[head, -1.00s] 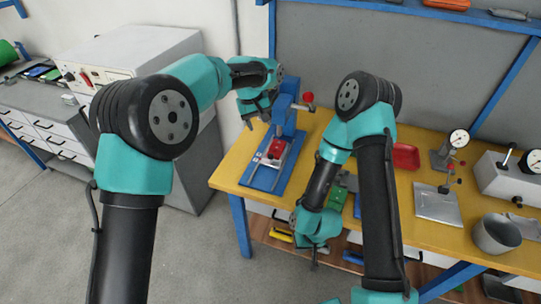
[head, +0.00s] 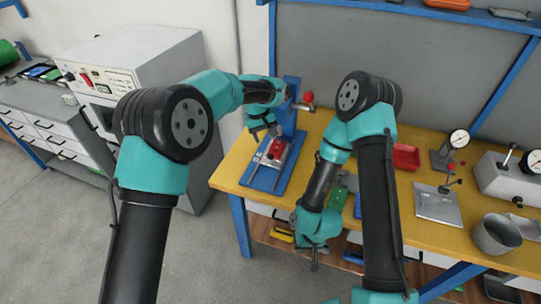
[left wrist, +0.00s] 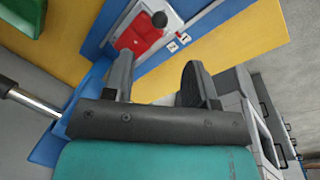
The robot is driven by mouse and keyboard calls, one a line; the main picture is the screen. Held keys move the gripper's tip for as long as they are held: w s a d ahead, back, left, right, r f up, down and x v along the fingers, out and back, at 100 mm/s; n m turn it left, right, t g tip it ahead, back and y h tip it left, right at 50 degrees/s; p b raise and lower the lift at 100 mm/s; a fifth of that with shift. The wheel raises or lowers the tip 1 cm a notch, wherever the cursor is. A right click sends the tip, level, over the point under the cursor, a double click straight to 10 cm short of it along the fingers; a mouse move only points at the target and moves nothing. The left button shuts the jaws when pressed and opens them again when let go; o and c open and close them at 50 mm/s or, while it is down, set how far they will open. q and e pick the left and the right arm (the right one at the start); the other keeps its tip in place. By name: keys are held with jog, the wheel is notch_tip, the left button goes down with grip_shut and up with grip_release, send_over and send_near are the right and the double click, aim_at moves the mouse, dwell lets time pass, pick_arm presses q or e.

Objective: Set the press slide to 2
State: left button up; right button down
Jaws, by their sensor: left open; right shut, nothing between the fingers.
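The blue press (head: 290,117) stands at the left end of the yellow table, with a red-knobbed lever (head: 308,98) at its top. Its red slide (head: 277,148) sits on a pale carriage over the blue base (head: 260,180). In the left wrist view the red slide (left wrist: 135,40) carries a dark knob (left wrist: 159,19), with small white number tags (left wrist: 178,41) beside it; the digits are hard to read. My left gripper (head: 266,134) is open and empty above the slide, its fingers (left wrist: 158,75) apart from the knob. My right gripper (head: 314,262) is shut and empty by the table's front edge.
On the table (head: 232,166) to the right are a red tray (head: 406,157), a metal plate (head: 437,204), a dial gauge (head: 459,139) and a grey cup (head: 496,234). A grey cabinet (head: 150,65) stands left of the table.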

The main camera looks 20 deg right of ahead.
aim_at(270, 155)
pick_arm(q)
jog(key=f, duration=0.3)
jog(key=d+f, duration=0.1)
jog(key=f, duration=0.3)
jog(key=d+f, duration=0.1)
jog(key=f, duration=0.2)
jog(key=shift+f, duration=0.4)
jog(key=shift+c, duration=0.4)
grip_shut()
